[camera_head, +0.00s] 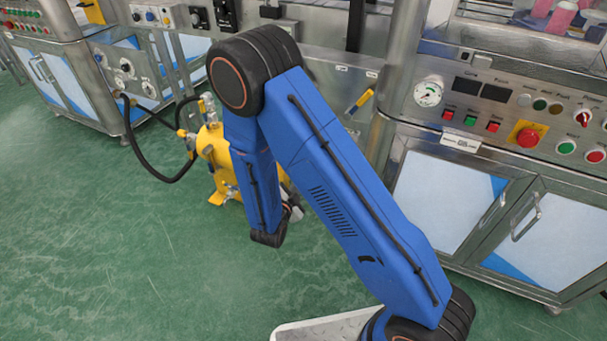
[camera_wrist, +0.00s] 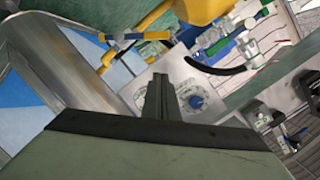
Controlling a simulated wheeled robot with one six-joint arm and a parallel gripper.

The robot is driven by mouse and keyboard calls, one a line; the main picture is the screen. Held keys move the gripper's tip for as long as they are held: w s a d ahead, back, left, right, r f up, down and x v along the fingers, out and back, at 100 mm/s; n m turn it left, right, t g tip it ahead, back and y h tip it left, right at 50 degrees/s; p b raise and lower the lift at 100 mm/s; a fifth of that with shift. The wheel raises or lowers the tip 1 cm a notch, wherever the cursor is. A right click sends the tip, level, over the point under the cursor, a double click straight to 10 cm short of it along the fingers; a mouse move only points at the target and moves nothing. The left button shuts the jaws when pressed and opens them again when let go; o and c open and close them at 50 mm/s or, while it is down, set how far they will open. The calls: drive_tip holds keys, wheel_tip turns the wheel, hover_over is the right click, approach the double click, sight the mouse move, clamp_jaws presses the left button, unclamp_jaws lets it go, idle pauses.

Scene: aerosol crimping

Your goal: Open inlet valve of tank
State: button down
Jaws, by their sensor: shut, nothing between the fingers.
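The yellow tank (camera_head: 207,146) stands on the floor by the machines, partly hidden behind my arm. Valve fittings and a black hose join it at the top left. In the wrist view, part of the tank (camera_wrist: 205,9) shows at the top edge. My gripper (camera_wrist: 160,82) is shut and empty, apart from both handles in the picture.
A steel panel with a round blue knob (camera_wrist: 196,101) lies beyond my fingers. A yellow-handled lever (camera_head: 358,103) is on the machine front. A cabinet with buttons and a gauge (camera_head: 428,93) stands at right. The black hose (camera_head: 148,165) loops left. Green floor (camera_head: 90,240) is clear at left.

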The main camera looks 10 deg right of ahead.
drive_tip(key=w+d+f+n, duration=0.2)
drive_tip(key=w+f, duration=0.3)
drive_tip(key=w, duration=0.4)
drive_tip(key=shift+d+y, duration=0.3)
drive_tip(key=shift+d, duration=0.35)
drive_tip(key=shift+w+a+f, duration=0.1)
drive_tip(key=shift+w+a, duration=0.1)
idle(0.4)
drive_tip(key=shift+w+a+f, duration=0.3)
drive_tip(key=shift+a+f, duration=0.1)
drive_tip(key=shift+f, duration=0.35)
drive_tip(key=shift+w+a+f, duration=0.3)
drive_tip(key=shift+a+f, duration=0.15)
drive_tip(key=shift+f, duration=0.25)
drive_tip(key=shift+w+a+f, duration=0.3)
drive_tip(key=shift+a+f, duration=0.1)
drive_tip(key=shift+f, duration=0.35)
drive_tip(key=shift+r, duration=0.1)
